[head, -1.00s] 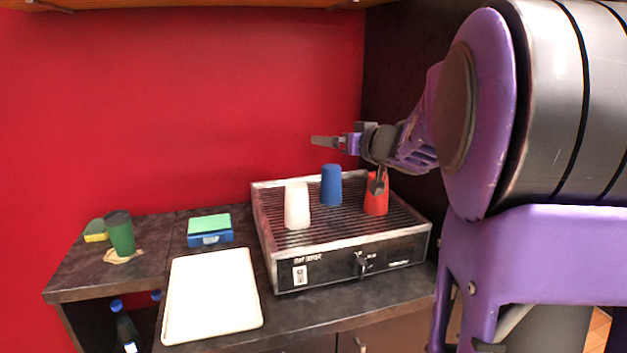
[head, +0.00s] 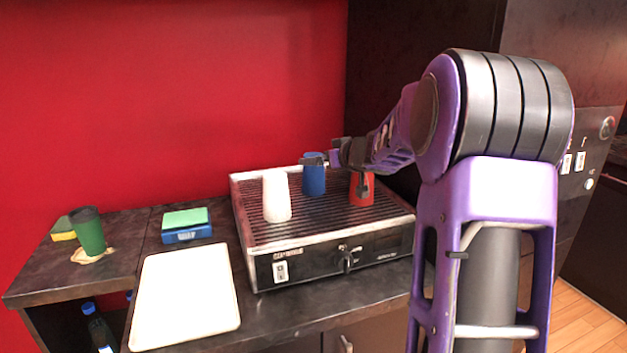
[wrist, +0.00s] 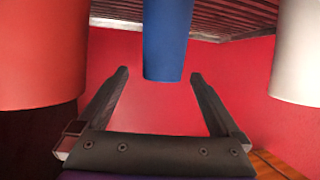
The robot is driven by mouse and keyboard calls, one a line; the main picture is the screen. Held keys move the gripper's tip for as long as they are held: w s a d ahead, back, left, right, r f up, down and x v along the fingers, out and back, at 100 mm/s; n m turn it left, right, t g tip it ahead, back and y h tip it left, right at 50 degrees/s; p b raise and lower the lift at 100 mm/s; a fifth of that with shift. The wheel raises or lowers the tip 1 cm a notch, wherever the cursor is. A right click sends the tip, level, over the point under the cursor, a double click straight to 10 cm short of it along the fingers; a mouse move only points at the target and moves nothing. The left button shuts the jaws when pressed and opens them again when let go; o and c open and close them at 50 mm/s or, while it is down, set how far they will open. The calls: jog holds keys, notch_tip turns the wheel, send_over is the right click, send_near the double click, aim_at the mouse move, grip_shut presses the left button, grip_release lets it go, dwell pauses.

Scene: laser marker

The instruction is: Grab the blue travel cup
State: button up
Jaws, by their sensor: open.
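The blue travel cup (head: 314,182) stands on the ribbed top of the metal machine, between a white cup (head: 276,197) and a red cup (head: 360,196). My gripper (head: 338,175) is open and empty near the blue cup. One dark finger overlaps the blue cup's upper part in the head view, and the other overlaps the red cup. In the wrist view, the blue cup (wrist: 167,40) appears centred between the two open fingertips (wrist: 159,73). The red cup (wrist: 40,55) is at the left there, and the white cup (wrist: 299,50) at the right.
The metal machine (head: 320,262) stands on a dark counter against a red wall. A white tray (head: 187,297), a blue and green box (head: 187,226) and a green cup (head: 90,233) are left of it. A dark panel rises behind my arm.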

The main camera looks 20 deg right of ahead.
aim_at(308, 156)
jog(key=x, duration=0.4)
jog(key=b+x, duration=0.1)
jog(key=x, duration=0.1)
jog(key=shift+w+a+r, duration=0.2)
jog(key=shift+w+a, duration=0.1)
jog(key=shift+w, duration=0.1)
jog(key=c, duration=1.6)
